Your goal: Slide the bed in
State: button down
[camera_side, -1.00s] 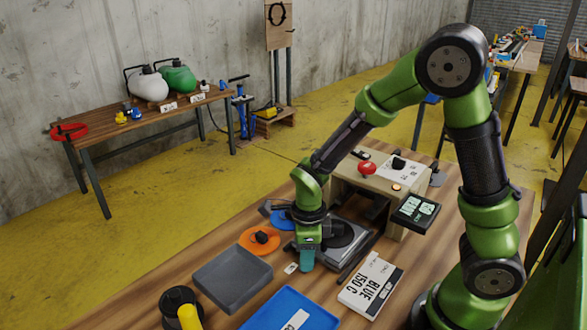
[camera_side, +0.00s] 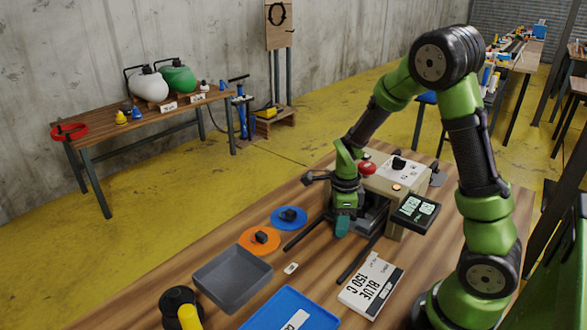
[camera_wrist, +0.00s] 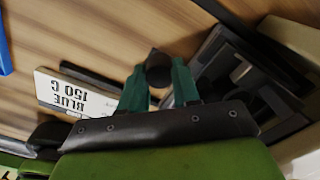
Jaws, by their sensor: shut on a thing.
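The bed (camera_side: 373,218) is a grey sliding plate, mostly hidden now behind my gripper and inside the opening of the beige press (camera_side: 385,184). Two dark rails (camera_side: 303,233) stick out from the press toward the front, with bare table between them. My gripper (camera_side: 342,229) points down at the press opening, its teal fingers low over the rails. In the wrist view my gripper (camera_wrist: 160,88) is shut on a round black knob (camera_wrist: 158,68), apparently the bed's handle. The dark bed and press frame (camera_wrist: 235,70) lie to its right there. Whether the bed touches the back is hidden.
A white card marked BLUE 150 C (camera_side: 371,286) lies close to the near rail. A display (camera_side: 416,211) juts from the press. Orange (camera_side: 259,242) and blue (camera_side: 290,218) discs with black knobs, a grey tray (camera_side: 233,279) and a blue tray (camera_side: 262,318) stand left and in front.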

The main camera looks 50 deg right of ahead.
jog(key=shift+d, duration=0.45)
jog(key=c, duration=1.1)
grip_release()
jog(key=o, duration=0.3)
jog(key=shift+a, duration=0.15)
jog(key=shift+r, duration=0.1)
notch_tip(320, 180, up, 17)
